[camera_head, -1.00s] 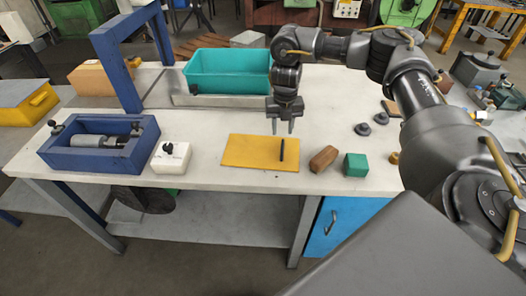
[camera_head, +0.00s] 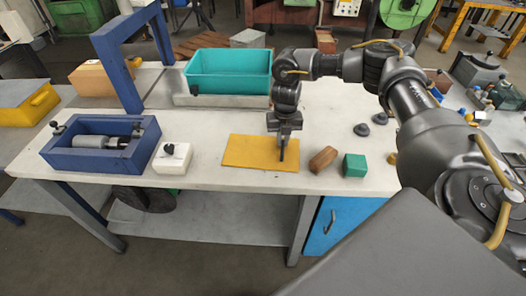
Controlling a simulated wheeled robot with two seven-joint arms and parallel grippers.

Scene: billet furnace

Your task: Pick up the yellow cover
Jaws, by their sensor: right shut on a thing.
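The yellow cover (camera_head: 248,152) is a flat rectangular plate lying on the light workbench. A dark upright handle stands near its right side and is now mostly hidden by my right gripper. My right gripper (camera_head: 283,149) points straight down over the right part of the cover, its fingers shut on the handle. The cover looks flat on the bench; I see no clear gap under it. My left gripper is not in view.
A blue box (camera_head: 62,148) holding a grey cylinder and a white block (camera_head: 172,158) with a black knob lie left of the cover. A brown block (camera_head: 324,159) and a green cube (camera_head: 354,165) lie close to its right. A teal bin (camera_head: 228,71) stands behind.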

